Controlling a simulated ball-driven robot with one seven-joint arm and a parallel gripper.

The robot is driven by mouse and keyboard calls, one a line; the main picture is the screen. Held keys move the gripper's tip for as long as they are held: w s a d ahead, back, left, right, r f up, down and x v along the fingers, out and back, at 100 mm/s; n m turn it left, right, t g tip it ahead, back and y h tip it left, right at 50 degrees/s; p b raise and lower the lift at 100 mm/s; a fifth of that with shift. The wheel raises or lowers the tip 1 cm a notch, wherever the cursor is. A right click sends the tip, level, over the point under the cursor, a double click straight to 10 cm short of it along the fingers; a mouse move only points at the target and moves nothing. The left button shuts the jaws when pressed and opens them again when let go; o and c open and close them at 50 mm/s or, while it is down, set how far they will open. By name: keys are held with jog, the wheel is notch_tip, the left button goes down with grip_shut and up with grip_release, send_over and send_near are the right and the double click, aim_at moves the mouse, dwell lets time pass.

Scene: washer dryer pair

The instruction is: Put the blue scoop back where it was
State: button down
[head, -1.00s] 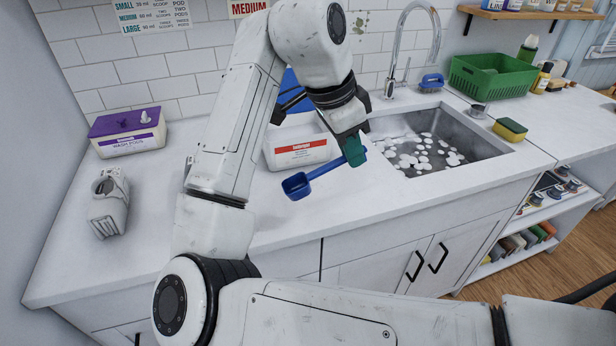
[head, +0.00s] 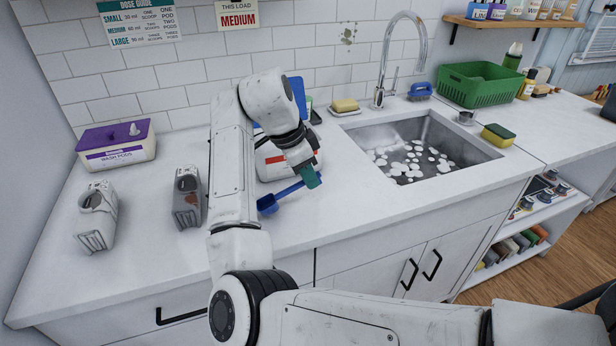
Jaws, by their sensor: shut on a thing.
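The blue scoop (head: 268,204) is in my gripper (head: 310,178), whose teal fingertips are shut on its handle. The scoop's bowl points to the lower left, over the counter in front of the white tub (head: 270,163). I cannot tell how high above the counter the scoop is. The tub has a red-banded label and stands behind my gripper. A raised blue panel, seemingly its lid (head: 298,92), shows behind my arm. My arm hides much of the tub and its opening.
A purple-lidded wash pods box (head: 117,158) stands at the left. A sink with suds (head: 450,155), a green basket (head: 480,95) and a yellow sponge (head: 497,135) are at the right.

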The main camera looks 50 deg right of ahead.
aim_at(290, 189)
jog(key=shift+f, duration=0.3)
jog(key=shift+f, duration=0.2)
jog(key=c, duration=1.1)
grip_release()
jog(key=v, duration=1.2)
jog(key=shift+r, duration=0.2)
